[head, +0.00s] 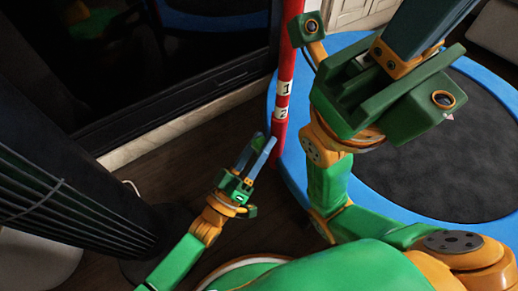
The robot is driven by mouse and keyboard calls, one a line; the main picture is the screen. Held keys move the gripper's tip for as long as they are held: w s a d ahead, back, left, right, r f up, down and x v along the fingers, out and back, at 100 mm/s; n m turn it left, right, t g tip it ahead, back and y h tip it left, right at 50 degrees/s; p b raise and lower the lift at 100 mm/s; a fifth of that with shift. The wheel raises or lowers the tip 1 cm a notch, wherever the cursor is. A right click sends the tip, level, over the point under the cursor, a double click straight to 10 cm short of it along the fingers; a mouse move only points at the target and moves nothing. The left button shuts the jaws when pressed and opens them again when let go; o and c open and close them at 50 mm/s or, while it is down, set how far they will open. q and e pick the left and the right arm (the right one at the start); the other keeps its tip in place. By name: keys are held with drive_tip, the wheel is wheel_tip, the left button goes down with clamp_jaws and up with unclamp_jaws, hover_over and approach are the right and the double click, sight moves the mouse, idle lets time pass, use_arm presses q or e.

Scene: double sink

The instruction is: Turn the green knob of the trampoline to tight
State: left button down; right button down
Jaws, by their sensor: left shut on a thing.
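The trampoline has a blue rim (293,172), a dark mat (440,165) and a red post (289,62) with white bands marked 1 and 2. My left gripper (263,146) is beside the lower part of this post, its fingers close together. A small dark green bit, seemingly the green knob (257,136), shows at the fingertips, mostly hidden by them. I cannot read the knob's turn. My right gripper (430,25) is large and close to the camera, over the trampoline. Its fingers run up out of the picture, so their tips are hidden.
A black ribbed column (60,205) stands at the left on the dark wooden floor (180,160). A dark glossy panel (120,60) and a pale baseboard (170,130) lie behind the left gripper. A pale cabinet (350,12) is at the back.

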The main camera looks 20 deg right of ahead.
use_arm(q)
drive_tip(key=shift+f+m+g+h+b, duration=0.15)
drive_tip(key=shift+m+g+h+b, duration=0.3)
drive_tip(key=shift+m, duration=0.75)
drive_tip(key=shift+m+g+h, duration=0.25)
drive_tip(key=shift+m, duration=0.25)
drive_tip(key=shift+m+b, duration=0.35)
drive_tip(key=shift+m, duration=0.05)
drive_tip(key=shift+m+g+h+b, duration=0.3)
drive_tip(key=shift+m+g+h, duration=0.15)
drive_tip(key=shift+m, duration=0.65)
